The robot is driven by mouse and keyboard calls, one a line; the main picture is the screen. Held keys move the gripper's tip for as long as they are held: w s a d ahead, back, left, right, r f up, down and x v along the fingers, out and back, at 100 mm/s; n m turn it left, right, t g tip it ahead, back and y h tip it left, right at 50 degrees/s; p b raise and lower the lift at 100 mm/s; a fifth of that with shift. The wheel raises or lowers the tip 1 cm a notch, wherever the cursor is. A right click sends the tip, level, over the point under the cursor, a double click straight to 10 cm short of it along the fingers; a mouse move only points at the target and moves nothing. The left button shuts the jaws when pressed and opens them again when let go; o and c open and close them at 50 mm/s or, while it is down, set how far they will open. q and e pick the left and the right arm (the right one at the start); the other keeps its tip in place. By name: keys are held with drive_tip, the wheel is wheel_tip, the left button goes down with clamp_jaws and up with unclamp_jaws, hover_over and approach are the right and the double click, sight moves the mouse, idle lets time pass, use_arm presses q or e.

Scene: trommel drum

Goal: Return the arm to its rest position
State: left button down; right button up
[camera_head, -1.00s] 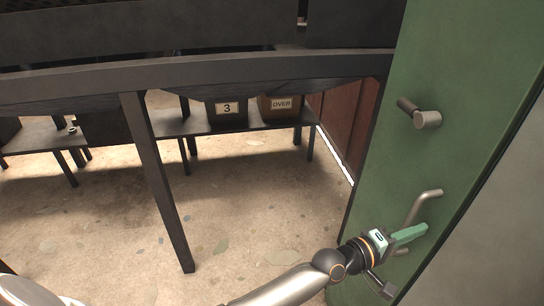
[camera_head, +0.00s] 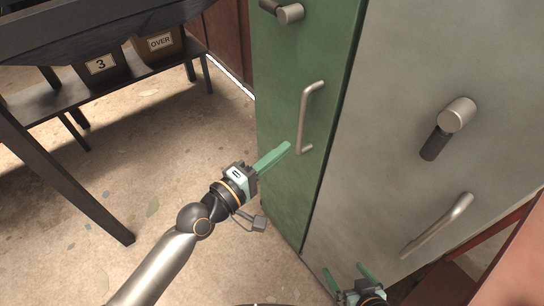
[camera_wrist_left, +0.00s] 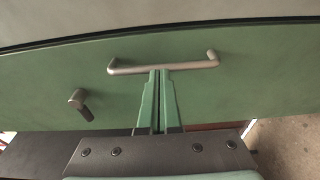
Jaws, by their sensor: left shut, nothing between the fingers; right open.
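My left gripper (camera_head: 288,148) is shut and empty, its green fingers pointing at the green door (camera_head: 283,105). Its tips are close to the bar handle (camera_head: 310,105) on that door. In the left wrist view the fingers (camera_wrist_left: 160,72) are pressed together and their tips overlap the bar handle (camera_wrist_left: 120,70) in the picture; I cannot tell whether they touch it. My right gripper (camera_head: 346,270) is open and empty at the bottom, in front of the grey door (camera_head: 385,130). The rest of the right arm is mostly out of view.
Open floor (camera_head: 120,160) lies left of the doors.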

use_arm(q)
drive_tip(key=s+a+f+m+g+y, duration=0.1)
drive_tip(key=s+a+f+m+y, duration=0.2)
drive_tip(key=f, duration=0.5)
drive_tip(key=s+a+f+m+g+y, duration=0.1)
drive_tip(key=s+a+f+m+y, duration=0.2)
drive_tip(key=s+a+f+m, duration=0.2)
drive_tip(key=s+a+f+m+g+y, duration=0.2)
drive_tip(key=s+a+f, duration=0.6)
drive_tip(key=f, duration=0.4)
drive_tip(key=shift+s+m+y, duration=0.6)
drive_tip(key=shift+m+y, duration=0.1)
drive_tip(key=shift+m, duration=0.3)
